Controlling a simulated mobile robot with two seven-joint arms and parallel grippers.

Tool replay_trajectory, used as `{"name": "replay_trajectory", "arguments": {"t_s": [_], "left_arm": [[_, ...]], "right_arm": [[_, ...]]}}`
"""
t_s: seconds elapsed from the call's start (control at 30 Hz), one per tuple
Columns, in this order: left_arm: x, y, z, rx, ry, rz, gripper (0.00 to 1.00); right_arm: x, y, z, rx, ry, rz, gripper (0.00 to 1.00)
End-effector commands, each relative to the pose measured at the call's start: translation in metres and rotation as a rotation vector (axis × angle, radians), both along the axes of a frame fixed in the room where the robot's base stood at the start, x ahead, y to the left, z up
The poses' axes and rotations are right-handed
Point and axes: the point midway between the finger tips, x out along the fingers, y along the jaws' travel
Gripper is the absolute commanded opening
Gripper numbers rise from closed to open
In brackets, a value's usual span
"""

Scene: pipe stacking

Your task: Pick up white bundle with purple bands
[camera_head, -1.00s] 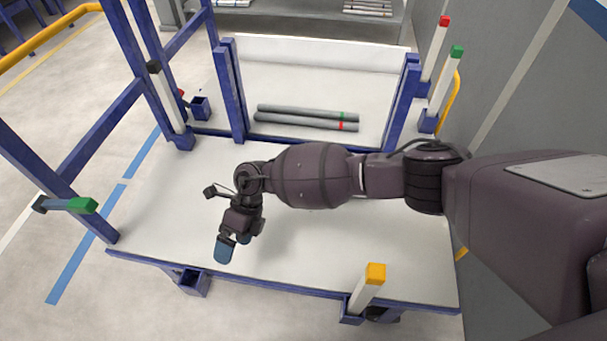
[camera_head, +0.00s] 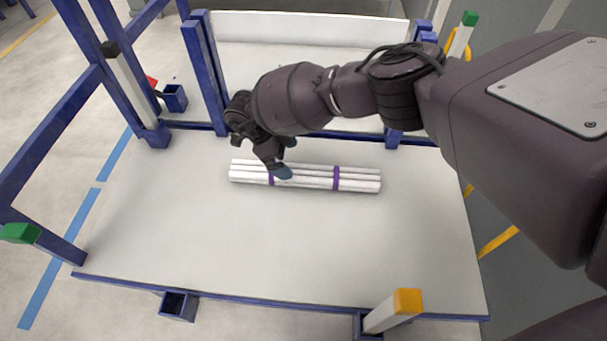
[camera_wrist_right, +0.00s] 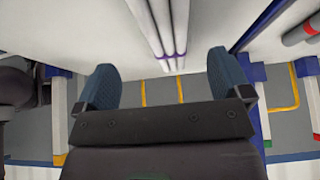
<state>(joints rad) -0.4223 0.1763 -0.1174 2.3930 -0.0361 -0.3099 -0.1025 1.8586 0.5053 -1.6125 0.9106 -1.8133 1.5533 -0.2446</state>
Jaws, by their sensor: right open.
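The white bundle with purple bands (camera_head: 310,181) lies flat on the white table, running left to right. Two purple bands show, one near its left end and one right of its middle. My right gripper (camera_head: 286,157) is open at the left part of the bundle, and one blue fingertip covers part of it near the left band. In the right wrist view, the bundle (camera_wrist_right: 157,25) runs down between the two spread fingers of the gripper (camera_wrist_right: 165,82), and nothing is held. The gap in height is hard to judge. My left gripper is not in view.
The white table (camera_head: 200,250) is bare in front of the bundle. Blue posts (camera_head: 205,75) stand behind it at the left, and a post with an orange cap (camera_head: 408,301) stands at the front right. My right arm hides part of the back shelf.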

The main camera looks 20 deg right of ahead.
Motion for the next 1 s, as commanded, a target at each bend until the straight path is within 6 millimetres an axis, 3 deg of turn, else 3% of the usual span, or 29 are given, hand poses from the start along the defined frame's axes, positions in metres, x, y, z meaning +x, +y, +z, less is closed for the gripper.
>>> {"name": "replay_trajectory", "arguments": {"t_s": [0.1,0.37,0.7,1.0], "left_arm": [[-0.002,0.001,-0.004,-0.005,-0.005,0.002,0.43],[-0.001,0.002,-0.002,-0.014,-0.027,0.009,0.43],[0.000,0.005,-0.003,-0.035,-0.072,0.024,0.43],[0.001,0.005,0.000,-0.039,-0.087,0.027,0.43]], "right_arm": [[-0.005,-0.009,-0.021,-0.001,0.007,0.000,0.96],[-0.007,-0.018,-0.033,0.001,0.005,0.000,0.96],[-0.012,-0.042,-0.069,0.002,0.007,0.000,0.96],[-0.010,-0.044,-0.068,0.002,0.000,0.000,0.93]]}}
